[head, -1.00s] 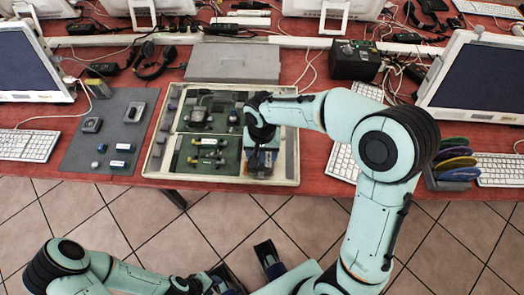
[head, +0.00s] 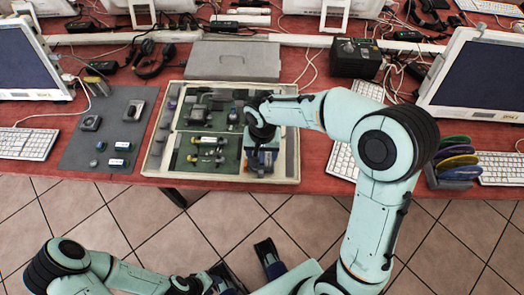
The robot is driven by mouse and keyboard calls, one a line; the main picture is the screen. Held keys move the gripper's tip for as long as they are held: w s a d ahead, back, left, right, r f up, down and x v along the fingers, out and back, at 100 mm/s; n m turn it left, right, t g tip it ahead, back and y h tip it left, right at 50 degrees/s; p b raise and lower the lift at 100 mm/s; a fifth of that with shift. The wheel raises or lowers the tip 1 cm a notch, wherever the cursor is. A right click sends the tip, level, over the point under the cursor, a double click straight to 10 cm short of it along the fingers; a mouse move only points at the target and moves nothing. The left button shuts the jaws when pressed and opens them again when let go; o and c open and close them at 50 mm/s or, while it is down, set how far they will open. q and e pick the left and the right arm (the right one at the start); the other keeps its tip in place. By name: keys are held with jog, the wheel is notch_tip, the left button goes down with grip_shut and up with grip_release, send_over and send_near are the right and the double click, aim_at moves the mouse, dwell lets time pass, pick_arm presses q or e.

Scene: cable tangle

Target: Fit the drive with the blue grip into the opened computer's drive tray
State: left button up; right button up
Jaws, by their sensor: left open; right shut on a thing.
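The opened computer (head: 154,160) lies flat on the red table, a pale case with green boards and small parts inside. My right gripper (head: 263,148) reaches down into its right section and is shut on the drive with the blue grip (head: 266,160). The arm and fingers hide most of the drive and the drive tray under it, so I cannot tell how far in the drive sits. My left gripper (head: 246,266) is open and empty, low in front of the table, apart from everything.
A dark mat (head: 78,150) with several small parts lies left of the computer. A grey cover (head: 233,61) lies behind it, a black box (head: 355,59) behind right. Keyboards, monitors, a rack of coloured discs (head: 455,160) and loose cables surround the area.

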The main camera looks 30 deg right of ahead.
jog(key=shift+f, duration=0.2)
jog(key=o, duration=1.2)
notch_tip(320, 180, up, 14)
jog(key=shift+d+f+p, duration=0.1)
jog(key=shift+f+p, duration=0.15)
jog(key=shift+p, duration=0.8)
notch_tip(320, 180, up, 6)
jog(key=p, duration=0.5)
